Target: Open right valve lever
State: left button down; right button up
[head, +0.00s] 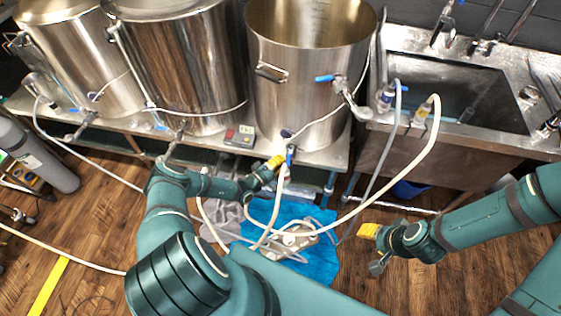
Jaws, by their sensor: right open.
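Three steel kettles stand in a row on a metal bench. The right kettle (305,100) is open-topped. It has a blue valve lever (324,78) high on its right side. A second blue valve lever (290,152) sits low at its front, above a pale hose. My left gripper (276,162), with a yellow fingertip, is close beside this low lever. Whether it touches the lever, and how far its fingers are apart, I cannot tell. My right gripper (372,248) is open and empty over the floor, below the sink and well away from the levers.
A blue cloth (318,262) with a pump lies on the floor below the bench. Pale hoses (405,170) loop from the sink (450,85) past both grippers. A small control box (239,136) sits on the bench. A gas cylinder (40,155) stands at left.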

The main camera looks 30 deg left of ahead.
pick_arm(q)
jog(key=shift+d, duration=0.15)
jog(key=v, duration=1.2)
